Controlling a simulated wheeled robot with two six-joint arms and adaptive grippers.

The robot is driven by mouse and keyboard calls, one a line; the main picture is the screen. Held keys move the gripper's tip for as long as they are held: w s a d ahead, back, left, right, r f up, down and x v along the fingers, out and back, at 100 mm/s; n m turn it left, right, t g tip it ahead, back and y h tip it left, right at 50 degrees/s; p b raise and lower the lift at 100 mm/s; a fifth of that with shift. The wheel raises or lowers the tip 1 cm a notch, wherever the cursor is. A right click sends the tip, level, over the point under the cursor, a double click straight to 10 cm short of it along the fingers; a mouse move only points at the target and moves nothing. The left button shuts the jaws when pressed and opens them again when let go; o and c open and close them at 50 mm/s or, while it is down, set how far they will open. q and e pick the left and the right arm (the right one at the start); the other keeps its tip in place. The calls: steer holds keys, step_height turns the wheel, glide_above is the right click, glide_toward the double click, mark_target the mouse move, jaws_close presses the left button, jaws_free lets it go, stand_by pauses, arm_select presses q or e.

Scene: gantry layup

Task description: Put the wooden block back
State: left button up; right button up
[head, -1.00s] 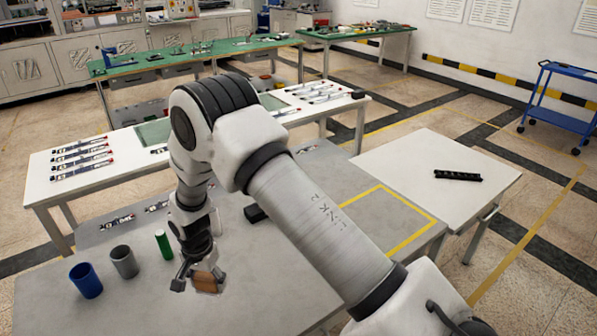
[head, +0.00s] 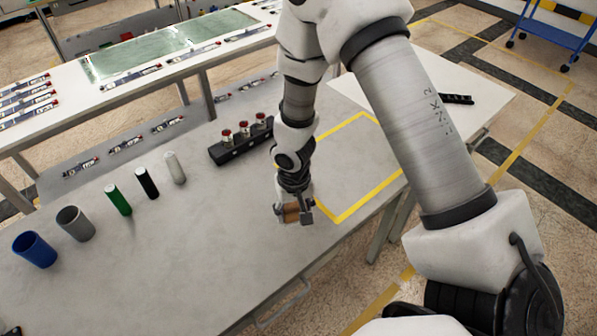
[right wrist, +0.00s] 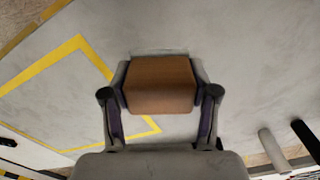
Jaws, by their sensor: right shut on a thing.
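The brown wooden block (head: 291,213) is between the fingers of my right gripper (head: 294,211), just left of the yellow-taped square (head: 340,217) on the grey table in the head view. In the right wrist view the block (right wrist: 160,84) fills the space between both fingers of the right gripper (right wrist: 160,90), and the yellow outline (right wrist: 75,45) lies to its left. I cannot tell how high the block is above the table. My left gripper is not in view.
On the grey table (head: 185,255) stand a blue cup (head: 35,249), a grey cup (head: 75,223), and green (head: 118,200), black (head: 147,183) and white (head: 175,167) cylinders. A black rack (head: 240,147) with red-topped parts stands behind the gripper. The table's front middle is clear.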

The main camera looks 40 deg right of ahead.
arm_select(q)
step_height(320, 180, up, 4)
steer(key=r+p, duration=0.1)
steer(key=p, duration=0.2)
arm_select(e)
steer(key=w+d, duration=0.1)
steer(key=w, duration=0.1)
steer(key=w+d, duration=0.2)
steer(key=shift+w+r, duration=0.15)
steer(key=w+d+b, duration=0.1)
steer(key=w, duration=0.1)
steer(key=w+d+f+b, duration=0.1)
steer(key=w, duration=0.1)
steer(key=w+d+f+b, duration=0.1)
steer(key=w+b, duration=0.1)
steer(key=shift+d, duration=0.4)
step_height(320, 180, down, 4)
steer(key=b, duration=0.3)
steer(key=shift+w+d+r, duration=0.1)
steer(key=shift+w+r, duration=0.05)
steer(key=shift+r, duration=0.3)
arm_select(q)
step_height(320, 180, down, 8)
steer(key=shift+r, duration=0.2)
arm_select(e)
steer(key=shift+f, duration=0.1)
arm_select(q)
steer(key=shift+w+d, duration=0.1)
arm_select(e)
steer(key=o, duration=1)
